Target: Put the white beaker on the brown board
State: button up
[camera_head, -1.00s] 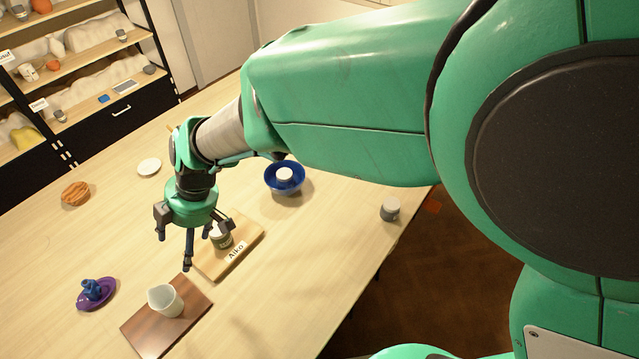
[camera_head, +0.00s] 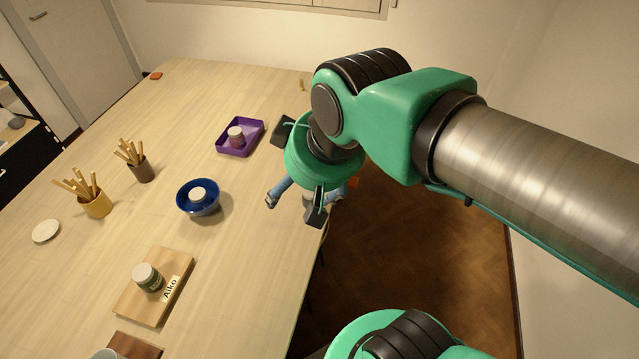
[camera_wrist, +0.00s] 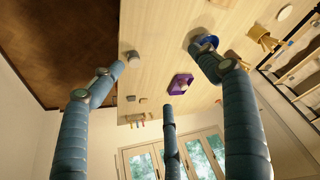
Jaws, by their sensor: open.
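The white beaker (camera_head: 104,354) shows only as a pale rim at the bottom edge of the head view. It appears to be on the brown board (camera_head: 136,345), which is also mostly cut off. My gripper (camera_head: 293,206) is open, near the table's right edge and far from the beaker. A small grey-topped jar (camera_head: 308,199) shows among its fingers in the head view, partly hidden; I see no grip on it. The open fingers (camera_wrist: 160,75) also spread across the wrist view, where I cannot make out the beaker.
A lighter board (camera_head: 142,302) labelled Aiko holds a lidded jar (camera_head: 147,277). Beyond are a blue bowl (camera_head: 188,208) with a white-topped item inside, a purple tray (camera_head: 222,149) with a jar (camera_head: 236,136), and two brush pots (camera_head: 97,205). The table's far part is mostly clear.

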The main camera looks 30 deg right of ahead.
jog(key=s+d+m, duration=0.2)
jog(key=d, duration=0.1)
jog(key=shift+s+d+h, duration=0.15)
jog(key=shift+s+h, duration=0.1)
jog(key=shift+h, duration=0.15)
notch_tip(320, 180, down, 6)
jog(key=b, duration=0.6)
jog(key=shift+r, duration=0.1)
dwell(1.0)
